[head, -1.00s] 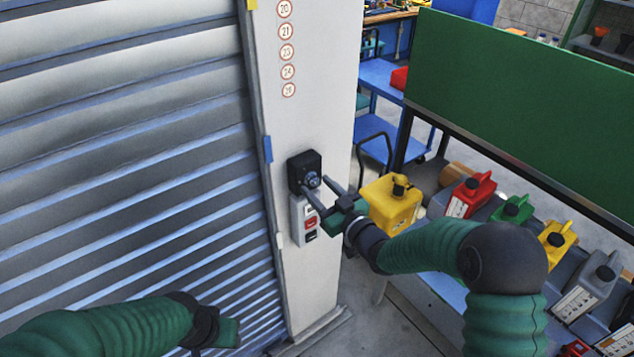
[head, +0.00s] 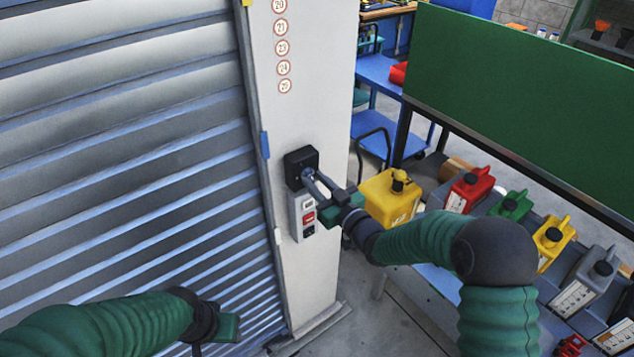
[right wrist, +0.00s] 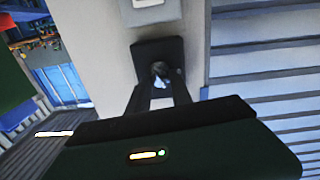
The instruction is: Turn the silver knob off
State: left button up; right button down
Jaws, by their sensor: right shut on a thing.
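The silver knob (head: 308,173) sits on a black box (head: 300,160) fixed to the white post. My right gripper (head: 313,178) is at the knob, its two fingers closed around it. In the right wrist view the knob (right wrist: 160,73) shows between the fingertips, in front of the black box (right wrist: 150,50). The fingers partly hide the knob, and I cannot read its turn position. My left gripper (head: 228,328) is low at the left, in front of the shutter, away from the knob; its fingers are not clear.
A grey switch panel (head: 304,215) with a red switch is just below the black box. A ribbed roller shutter (head: 130,170) fills the left. A yellow canister (head: 388,200) and several other canisters stand on a bench at the right, close to my right arm.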

jog(key=n+b, duration=1)
jog(key=b, duration=0.6)
jog(key=shift+f+n+y, duration=0.15)
jog(key=shift+n+y, duration=0.15)
jog(key=shift+a+n+b, duration=0.1)
jog(key=shift+n+b, duration=0.7)
jog(key=shift+b, duration=0.2)
jog(key=c, duration=1.5)
grip_release()
jog(key=o, duration=0.4)
jog(key=shift+a, duration=0.1)
jog(key=shift+c, duration=0.2)
